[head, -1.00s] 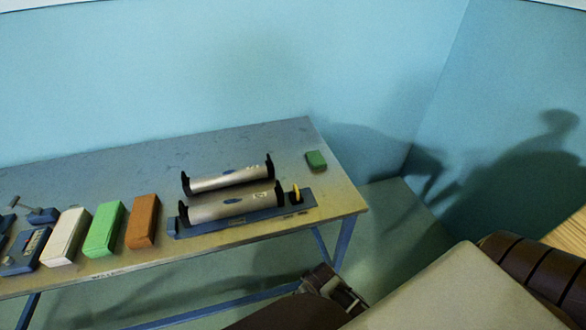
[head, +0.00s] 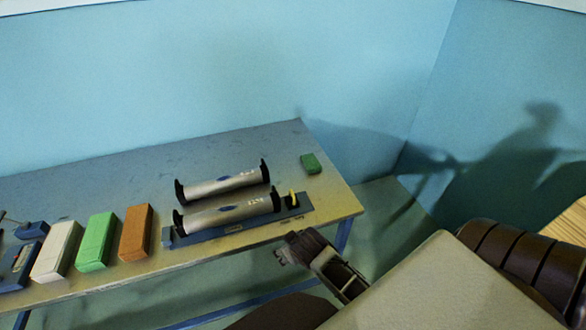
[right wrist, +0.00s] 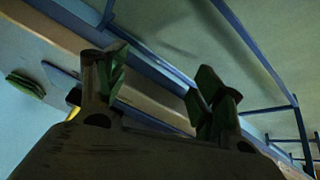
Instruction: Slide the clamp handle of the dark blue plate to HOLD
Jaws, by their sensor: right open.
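The dark blue plate (head: 240,230) lies along the front edge of the table, carrying a silver roller between black end brackets. The clamp handle (head: 293,198) is a yellow piece at the plate's right end. Its label is too small to read. My right gripper (head: 285,247) is just off the table's front edge, below and in front of the handle. In the right wrist view my right gripper (right wrist: 158,92) has its two fingers apart with nothing between them. The yellow handle (right wrist: 73,112) shows partly there, behind the left finger. My left gripper is not in view.
A second silver roller (head: 222,183) lies behind the plate. A green block (head: 310,163) sits at the back right. Orange (head: 137,232), green (head: 97,242) and white (head: 57,250) blocks stand to the left. The table's right end (head: 345,205) is mostly clear.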

